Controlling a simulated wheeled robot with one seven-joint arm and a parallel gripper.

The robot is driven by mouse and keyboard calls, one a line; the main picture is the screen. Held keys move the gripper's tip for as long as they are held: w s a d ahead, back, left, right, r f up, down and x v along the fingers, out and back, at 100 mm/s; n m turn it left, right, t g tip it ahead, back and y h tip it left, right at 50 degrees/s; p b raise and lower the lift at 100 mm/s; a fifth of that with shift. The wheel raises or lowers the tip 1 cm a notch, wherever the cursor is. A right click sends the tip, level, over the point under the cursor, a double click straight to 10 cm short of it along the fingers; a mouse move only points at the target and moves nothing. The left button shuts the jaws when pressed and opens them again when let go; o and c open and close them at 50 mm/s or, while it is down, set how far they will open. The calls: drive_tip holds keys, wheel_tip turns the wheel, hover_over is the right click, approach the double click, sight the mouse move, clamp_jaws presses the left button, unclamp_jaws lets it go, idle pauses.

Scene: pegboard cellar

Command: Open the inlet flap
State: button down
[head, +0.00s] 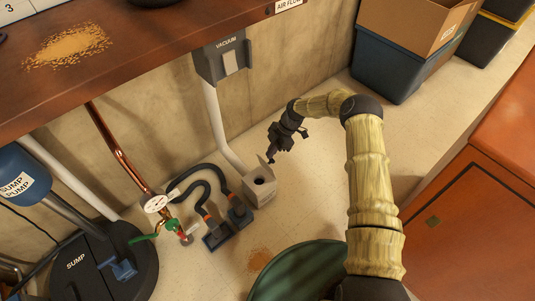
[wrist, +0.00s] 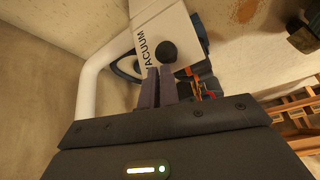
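The vacuum inlet (head: 260,190) is a pale box on the floor at the foot of a white pipe. Its dark round hole is exposed, and a thin pale flap (head: 264,159) stands raised at its back edge. My gripper (head: 271,160) points down right beside the flap; I cannot tell whether they touch. In the wrist view, the fingers (wrist: 159,86) are almost together with nothing clearly between them. Beyond them is the white inlet box (wrist: 160,28), marked VACUUM, with its dark round hole. The flap is not clear in the wrist view.
A green round bin (head: 300,272) stands in front, and a sump pump (head: 85,265) at left. A blue crate (head: 395,65) is at back right. Floor right of the inlet is clear.

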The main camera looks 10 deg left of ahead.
drive_tip(key=shift+w+d+f+b, duration=0.25)
drive_tip(key=shift+w+d+f, duration=0.1)
drive_tip(key=shift+d+f, duration=0.2)
drive_tip(key=shift+w+d+f+b, duration=0.2)
drive_tip(key=shift+w+d+f, duration=0.1)
drive_tip(key=shift+d+f, duration=0.15)
drive_tip(key=shift+r, duration=0.15)
drive_tip(key=shift+p+v, duration=0.45)
drive_tip(key=shift+v, duration=0.35)
drive_tip(key=shift+a+r, duration=0.15)
